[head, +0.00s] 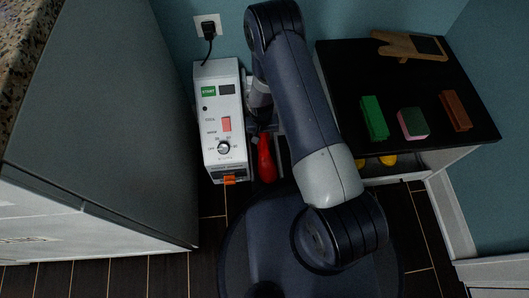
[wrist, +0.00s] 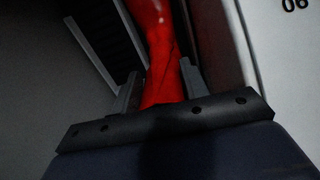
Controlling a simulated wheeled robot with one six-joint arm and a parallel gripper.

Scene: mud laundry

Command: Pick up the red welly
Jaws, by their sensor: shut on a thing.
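The red welly (head: 266,160) shows in the head view just right of the white machine, partly hidden behind my arm. In the wrist view the glossy red welly (wrist: 162,55) runs up from between the fingers to the top edge, so its far end is cut off. My gripper (wrist: 158,88) is shut on it, with one grey finger on each side. In the head view my gripper is mostly hidden by my arm.
A white machine (head: 222,118) with a green label and a dial stands close on the left. A black-topped cabinet (head: 345,70) on the right holds a green block (head: 374,118), a pink-and-green sponge (head: 413,123), a brown brush (head: 455,111) and a wooden board (head: 400,45). Yellow items (head: 388,159) sit below.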

